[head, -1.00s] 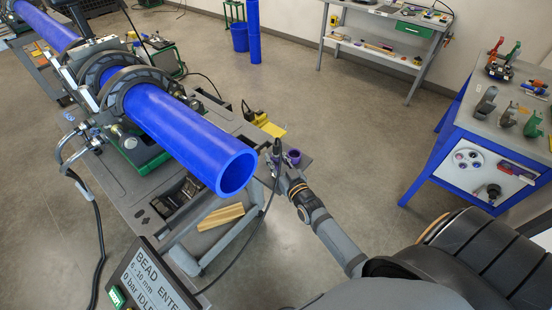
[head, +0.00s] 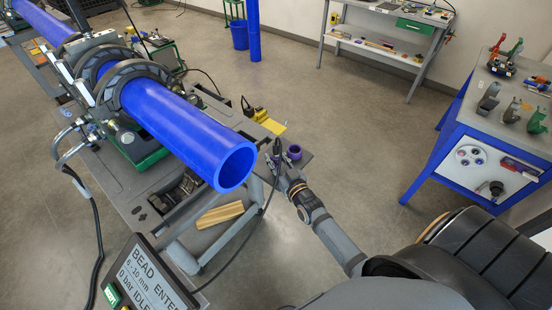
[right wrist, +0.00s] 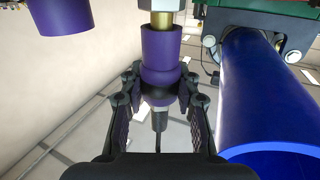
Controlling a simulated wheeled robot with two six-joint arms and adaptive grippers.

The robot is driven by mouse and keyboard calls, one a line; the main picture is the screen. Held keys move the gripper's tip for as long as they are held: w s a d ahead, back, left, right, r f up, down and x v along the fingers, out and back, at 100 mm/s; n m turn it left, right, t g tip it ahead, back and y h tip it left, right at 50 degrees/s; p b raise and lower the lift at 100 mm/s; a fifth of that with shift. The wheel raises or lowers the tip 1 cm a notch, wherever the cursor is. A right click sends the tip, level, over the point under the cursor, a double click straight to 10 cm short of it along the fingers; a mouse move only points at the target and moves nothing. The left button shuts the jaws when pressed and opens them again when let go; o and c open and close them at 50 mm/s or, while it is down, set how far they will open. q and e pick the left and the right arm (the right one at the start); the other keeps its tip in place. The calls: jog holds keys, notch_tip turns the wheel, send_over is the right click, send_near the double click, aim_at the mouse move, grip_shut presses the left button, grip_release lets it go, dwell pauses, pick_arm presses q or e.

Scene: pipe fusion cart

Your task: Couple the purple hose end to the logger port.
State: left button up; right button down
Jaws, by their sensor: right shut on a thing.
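My right gripper (head: 283,172) is at the right corner of the cart, just right of the blue pipe's open end. In the right wrist view its two fingers (right wrist: 158,100) are shut on the purple hose end (right wrist: 161,84), whose thin black cable trails away from the fingers. A purple sleeve (right wrist: 160,50) with a brass nut (right wrist: 161,20) lies in line with the hose end. I cannot tell whether they touch or which of these is the logger port. A second purple fitting (head: 294,152) stands close beside the gripper. My left gripper is not in view.
The blue pipe (head: 180,120) lies clamped along the cart (head: 155,215) and fills the right of the wrist view (right wrist: 265,95). A tilted display panel (head: 150,275) is at the front. A blue workbench (head: 440,165) stands right, with open floor between.

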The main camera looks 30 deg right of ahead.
jog(key=shift+f+b, duration=0.4)
jog(key=shift+f, duration=0.1)
jog(key=c, duration=0.9)
grip_release()
jog(key=s, duration=1.2)
